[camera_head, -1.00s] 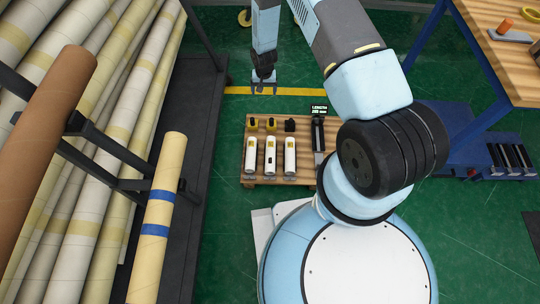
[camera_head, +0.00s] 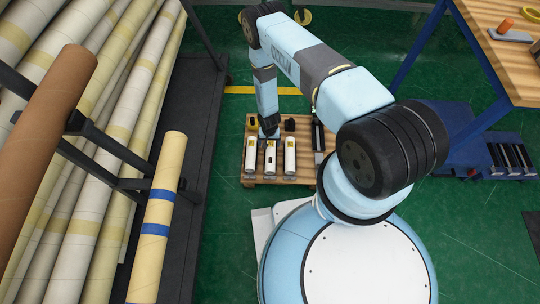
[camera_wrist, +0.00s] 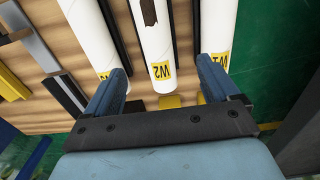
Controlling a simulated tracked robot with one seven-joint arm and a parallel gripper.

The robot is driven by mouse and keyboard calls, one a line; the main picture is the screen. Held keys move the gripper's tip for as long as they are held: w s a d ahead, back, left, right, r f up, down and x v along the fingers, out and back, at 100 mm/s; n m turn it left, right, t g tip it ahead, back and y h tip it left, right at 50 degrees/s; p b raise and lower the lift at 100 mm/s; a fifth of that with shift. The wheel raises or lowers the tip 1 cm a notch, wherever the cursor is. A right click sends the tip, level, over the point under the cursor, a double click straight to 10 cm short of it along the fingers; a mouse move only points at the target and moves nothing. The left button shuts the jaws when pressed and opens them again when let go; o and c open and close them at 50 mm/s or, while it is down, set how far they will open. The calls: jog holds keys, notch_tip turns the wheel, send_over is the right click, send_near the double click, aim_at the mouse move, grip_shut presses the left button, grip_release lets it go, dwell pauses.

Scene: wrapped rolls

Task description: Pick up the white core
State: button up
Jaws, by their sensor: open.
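Three white cores lie side by side on a low wooden board (camera_head: 278,181): the left one (camera_head: 250,157), the middle one (camera_head: 270,160) and the right one (camera_head: 290,157). In the wrist view the middle core (camera_wrist: 155,40) has a yellow W2 label and a dark patch. The others show at the left (camera_wrist: 90,30) and right (camera_wrist: 218,25). My gripper (camera_head: 268,134) is over the far end of the middle core. Its blue fingers (camera_wrist: 160,72) are open, one on each side of that core, and nothing is held. Their height above the board is unclear.
Yellow and black pieces (camera_head: 290,124) sit behind the cores. A dark bar-shaped tool (camera_head: 318,135) lies at the board's right. A rack of long rolls (camera_head: 120,120) stands left, and a blue-legged workbench (camera_head: 505,60) stands right. Green floor surrounds the board.

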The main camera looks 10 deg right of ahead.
aim_at(270, 152)
notch_tip(270, 152, down, 6)
jog(key=shift+r, duration=0.1)
jog(key=shift+s+d+f, duration=0.15)
jog(key=shift+f, duration=1.2)
jog(key=shift+s+d+f, duration=0.1)
jog(key=shift+d+f, duration=0.05)
jog(key=shift+f, duration=1.2)
jog(key=c, duration=1.2)
